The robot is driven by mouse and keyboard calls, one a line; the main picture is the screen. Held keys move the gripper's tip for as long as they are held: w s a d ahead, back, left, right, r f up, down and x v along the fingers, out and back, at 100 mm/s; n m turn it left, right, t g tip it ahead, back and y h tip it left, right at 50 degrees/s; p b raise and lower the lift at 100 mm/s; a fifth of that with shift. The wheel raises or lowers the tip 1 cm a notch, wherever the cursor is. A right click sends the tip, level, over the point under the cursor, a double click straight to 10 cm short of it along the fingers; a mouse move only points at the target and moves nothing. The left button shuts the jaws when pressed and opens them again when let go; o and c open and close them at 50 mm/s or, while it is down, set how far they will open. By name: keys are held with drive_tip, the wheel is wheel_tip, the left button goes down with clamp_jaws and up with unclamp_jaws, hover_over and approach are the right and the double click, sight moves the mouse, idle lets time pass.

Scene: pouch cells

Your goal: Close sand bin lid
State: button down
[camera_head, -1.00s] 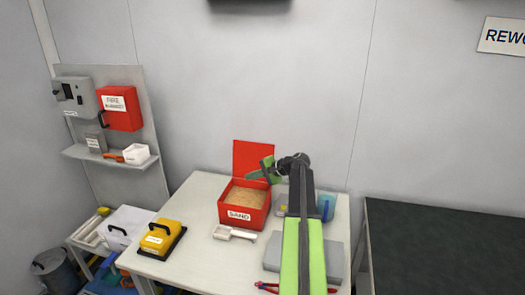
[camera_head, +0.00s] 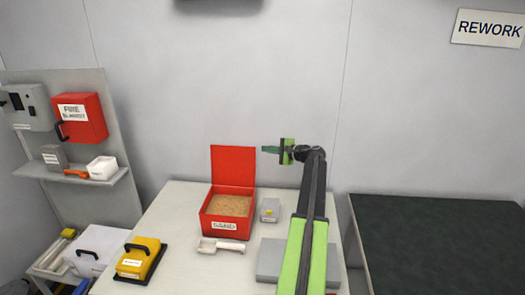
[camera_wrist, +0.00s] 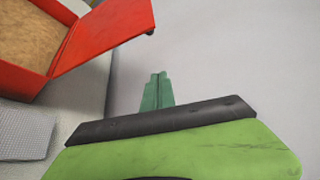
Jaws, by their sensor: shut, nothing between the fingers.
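The red sand bin (camera_head: 228,229) stands on the pale table with sand showing inside. Its red lid (camera_head: 232,166) stands upright at the back, so the bin is open. My gripper (camera_head: 271,150) is to the right of the lid, near the height of its top edge and apart from it. Its fingers point left and are shut with nothing between them. In the wrist view, the lid (camera_wrist: 104,36) is at the upper left, the bin's sand (camera_wrist: 30,40) lies left of it, and my green fingertips (camera_wrist: 158,90) are together beside the lid.
A white scoop (camera_head: 221,246) lies in front of the bin. A grey box (camera_head: 269,210) stands to its right, and a yellow case (camera_head: 138,258) sits at the table's front left. A grey wall is behind; a dark worktop (camera_head: 440,245) is at right.

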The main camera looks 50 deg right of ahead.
sight(250, 149)
drive_tip(key=w+f+b, duration=0.1)
drive_tip(key=w+f, duration=0.1)
drive_tip(key=w, duration=0.6)
drive_tip(key=a, duration=0.1)
drive_tip(key=s+a+r+p, duration=0.1)
drive_tip(key=a+r, duration=0.1)
drive_tip(key=a, duration=0.1)
drive_tip(key=shift+s+a, duration=0.1)
drive_tip(key=shift+s, duration=0.25)
